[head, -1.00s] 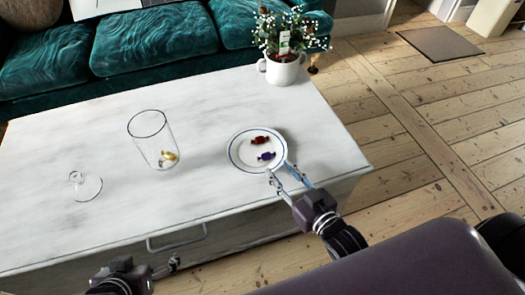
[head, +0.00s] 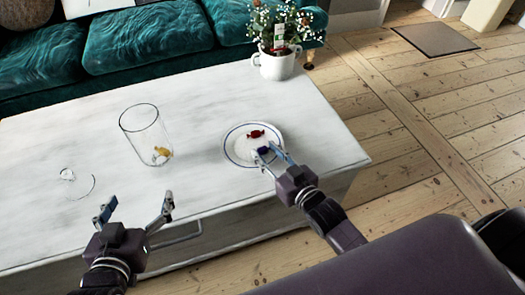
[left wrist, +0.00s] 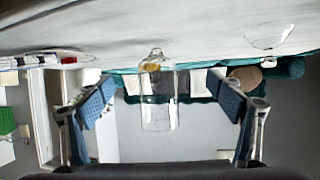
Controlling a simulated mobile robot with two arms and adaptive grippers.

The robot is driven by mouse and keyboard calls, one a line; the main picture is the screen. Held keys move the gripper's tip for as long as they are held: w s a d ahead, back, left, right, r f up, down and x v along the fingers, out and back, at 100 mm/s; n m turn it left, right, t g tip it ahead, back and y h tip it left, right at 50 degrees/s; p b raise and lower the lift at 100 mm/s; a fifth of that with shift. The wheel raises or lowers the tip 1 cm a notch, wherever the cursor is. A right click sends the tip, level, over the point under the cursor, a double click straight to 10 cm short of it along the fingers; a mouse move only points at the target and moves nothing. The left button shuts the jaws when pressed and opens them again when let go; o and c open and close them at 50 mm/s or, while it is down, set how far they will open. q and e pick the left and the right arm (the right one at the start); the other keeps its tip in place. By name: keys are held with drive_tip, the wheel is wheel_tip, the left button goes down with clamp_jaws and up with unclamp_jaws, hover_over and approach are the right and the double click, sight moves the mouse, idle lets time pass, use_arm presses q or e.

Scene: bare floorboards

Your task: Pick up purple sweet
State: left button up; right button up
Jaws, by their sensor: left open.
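The purple sweet (head: 263,150) lies on the white blue-rimmed plate (head: 232,142), just in front of the red sweet (head: 256,134). My right gripper (head: 267,152) is over the plate's near side, its fingertips at the purple sweet and partly hiding it. I cannot tell whether they grip it. My left gripper (head: 136,208) is open and empty above the table's front edge, left of the plate. Its fingers (left wrist: 165,105) stand wide apart in the left wrist view. There the red sweet (left wrist: 69,60) shows at the left; I cannot make out the purple one.
A tall clear glass (head: 146,130) with a yellow sweet (head: 162,152) inside stands left of the plate. A clear glass item (head: 78,183) is further left. A potted plant (head: 277,62) stands at the back right. The white table (head: 60,140) is otherwise largely clear.

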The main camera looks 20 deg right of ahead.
drive_tip(key=shift+c, duration=0.4)
drive_tip(key=c, duration=0.5)
drive_tip(key=shift+r, duration=0.2)
